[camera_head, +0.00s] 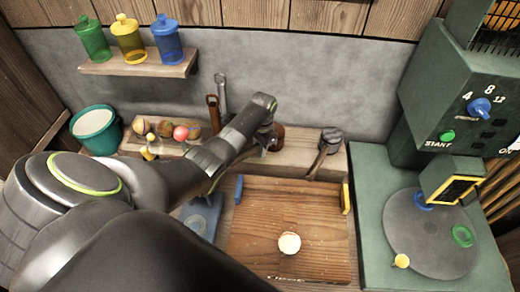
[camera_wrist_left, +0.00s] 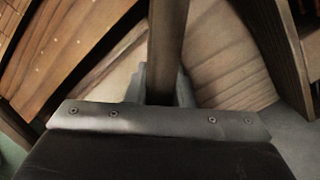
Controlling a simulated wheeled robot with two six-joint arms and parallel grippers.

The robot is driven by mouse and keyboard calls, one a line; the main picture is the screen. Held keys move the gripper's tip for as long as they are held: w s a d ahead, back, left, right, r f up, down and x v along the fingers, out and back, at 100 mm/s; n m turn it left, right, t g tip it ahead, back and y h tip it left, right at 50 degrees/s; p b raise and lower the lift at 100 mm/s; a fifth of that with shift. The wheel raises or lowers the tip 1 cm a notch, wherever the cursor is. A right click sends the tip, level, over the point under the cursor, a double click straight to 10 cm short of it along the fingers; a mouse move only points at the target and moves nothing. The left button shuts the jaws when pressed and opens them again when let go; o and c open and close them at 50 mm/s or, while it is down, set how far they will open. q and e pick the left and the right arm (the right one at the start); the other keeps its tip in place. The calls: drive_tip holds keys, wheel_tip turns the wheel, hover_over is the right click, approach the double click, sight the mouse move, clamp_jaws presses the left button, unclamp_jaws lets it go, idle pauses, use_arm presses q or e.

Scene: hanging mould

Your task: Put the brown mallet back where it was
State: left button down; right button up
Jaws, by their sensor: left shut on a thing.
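My left gripper (camera_head: 268,143) is over the wooden ledge (camera_head: 298,150) at the back of the bench, and my arm hides most of it. A reddish-brown rounded part, which looks like the brown mallet (camera_head: 278,136), shows just beside it. In the left wrist view, my left gripper (camera_wrist_left: 160,88) is shut on a brown handle (camera_wrist_left: 168,40) between its pale fingers. Whether the mallet touches the ledge is hidden. A second mallet with a dark grey head (camera_head: 331,137) is at the ledge's right end, its handle slanting down. My right gripper is out of view.
A wooden board (camera_head: 255,215) with a pale round piece (camera_head: 290,243) lies in front. A green machine (camera_head: 460,110) with a turntable (camera_head: 425,235) stands right. Upright tools (camera_head: 213,112) and ball-headed tools (camera_head: 181,133) stand left on the ledge. A teal bucket (camera_head: 97,130) is far left.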

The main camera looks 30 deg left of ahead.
use_arm(q)
drive_tip(key=shift+f, duration=0.4)
drive_tip(key=c, duration=1.3)
unclamp_jaws()
drive_tip(key=shift+f, duration=0.15)
drive_tip(key=shift+o, duration=0.2)
drive_tip(key=shift+r, duration=0.65)
drive_tip(key=r, duration=1.1)
drive_tip(key=shift+w+d, duration=0.15)
drive_tip(key=shift+w, duration=0.2)
